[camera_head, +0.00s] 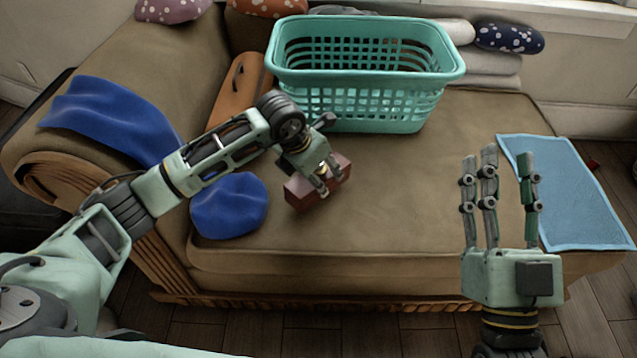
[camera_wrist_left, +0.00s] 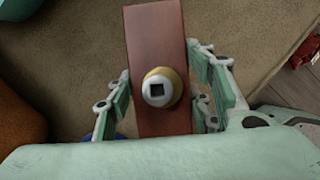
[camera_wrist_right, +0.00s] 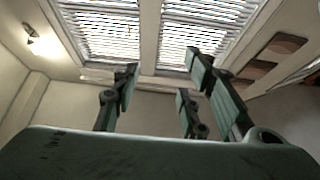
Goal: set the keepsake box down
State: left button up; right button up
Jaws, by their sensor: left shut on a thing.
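The keepsake box (camera_head: 305,193) is a small reddish-brown box over the brown sofa seat (camera_head: 400,200). My left gripper (camera_head: 322,180) is shut on it from above, with fingers on both sides. In the left wrist view the box (camera_wrist_left: 157,40) lies between the fingers of that gripper (camera_wrist_left: 160,95); a round white-and-yellow piece with a dark square sits in front of it. I cannot tell whether its underside touches the seat. My right gripper (camera_head: 503,190) is raised at the right with its fingers apart and nothing between them. It also shows empty in the right wrist view (camera_wrist_right: 160,90).
A turquoise basket (camera_head: 375,110) stands behind the box on the seat. A blue cushion (camera_head: 229,206) lies left of the box, and a blue cloth (camera_head: 110,118) drapes the armrest. The seat right of the box is clear.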

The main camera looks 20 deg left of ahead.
pick_arm(q)
notch_tip(320, 180, down, 3)
jog(key=shift+b, duration=0.45)
jog(key=shift+f, duration=0.1)
jog(key=o, duration=1.5)
pick_arm(e)
jog(key=s+r+t, duration=0.1)
jog(key=r, duration=0.1)
jog(key=s+r+t+y, duration=0.1)
jog(key=s+r+t, duration=0.1)
jog(key=shift+s+d+r, duration=0.15)
jog(key=shift+s+d, duration=0.05)
jog(key=shift+s, duration=0.1)
